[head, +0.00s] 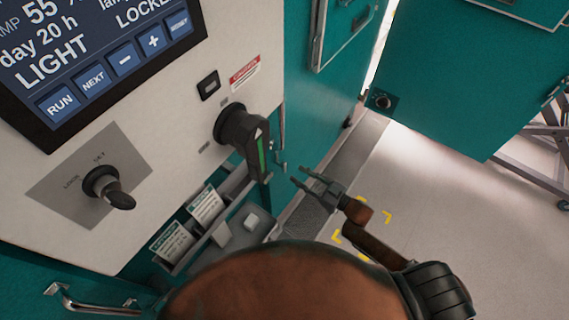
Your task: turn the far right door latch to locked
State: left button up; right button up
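A black rotary handle with a green stripe (252,144) is on the white panel (190,120), near its right edge; its grip points down and slightly right. A round black latch or knob (380,100) sits on a teal door (465,80) at the right; its setting is too small to read. I cannot tell for sure which of these is the far right door latch. My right gripper (298,176) is right of and below the handle's lower end, apart from it. Its two fingers are spread and nothing is between them. My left gripper is not in view.
A screen (95,60) with buttons is at upper left, cut off by the frame. A key switch (110,188) marked LOCK and SET sits below it. Card holders (205,212) stick out below the handle. Grey floor (440,190) is open at the right.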

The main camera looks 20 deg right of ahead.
aim_at(286, 167)
jog(key=x, duration=0.5)
jog(key=r+x, duration=0.1)
jog(key=x, duration=0.2)
jog(key=shift+s+a, duration=0.2)
jog(key=shift+a, duration=0.05)
jog(key=shift+c, duration=0.5)
grip_shut()
